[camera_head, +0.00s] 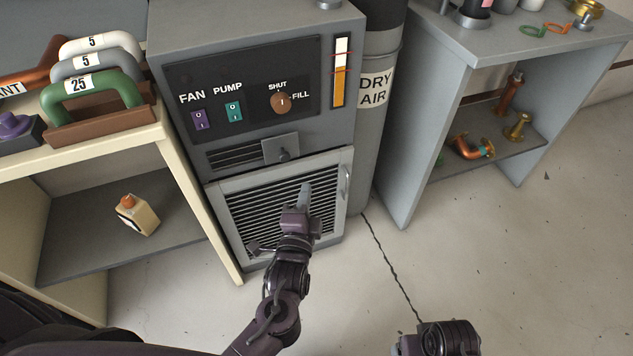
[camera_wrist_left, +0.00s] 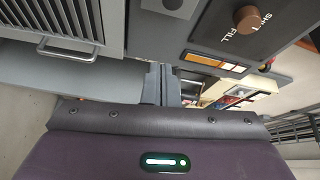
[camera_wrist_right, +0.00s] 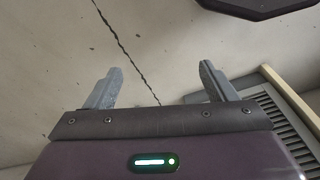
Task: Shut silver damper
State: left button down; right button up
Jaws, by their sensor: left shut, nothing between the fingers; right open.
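The silver damper (camera_head: 281,147) is a small grey plate with a dark knob, on the front of the grey cabinet below the control panel. It sits at the right of a slotted vent (camera_head: 235,157), whose slats show uncovered to its left. Part of the plate and its knob (camera_wrist_left: 172,4) show at the top of the left wrist view. My left gripper (camera_head: 305,188) is shut and empty, below and right of the damper, in front of the louvred door; its fingers (camera_wrist_left: 163,84) are together. My right gripper (camera_wrist_right: 160,68) is open and empty above the floor.
The louvred door (camera_head: 235,205) has a handle (camera_head: 344,183) at its right. The panel's brown knob (camera_head: 281,103) is above the damper. A dry air cylinder (camera_head: 372,110) stands right of the cabinet; a cream shelf (camera_head: 175,165) stands left. The floor at right is clear.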

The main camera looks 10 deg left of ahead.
pick_arm(q)
jog(key=w+a+r+b, duration=0.1)
jog(key=w+b, duration=0.1)
jog(key=w, duration=0.8)
jog(key=shift+s+a+f, duration=0.1)
jog(key=shift+s+a, duration=0.2)
jog(key=shift+a, duration=0.35)
jog(key=shift+s+a+f, duration=0.1)
jog(key=shift+s+a, duration=0.15)
jog(key=shift+a, duration=0.35)
jog(key=shift+s+a, duration=0.3)
jog(key=shift+a, duration=0.35)
pick_arm(e)
jog(key=shift+s+a+r, duration=0.1)
jog(key=shift+a+r, duration=0.05)
jog(key=shift+r, duration=1.1)
jog(key=shift+s+a+r, duration=0.1)
jog(key=shift+r, duration=1.1)
pick_arm(q)
jog(key=shift+p, duration=0.3)
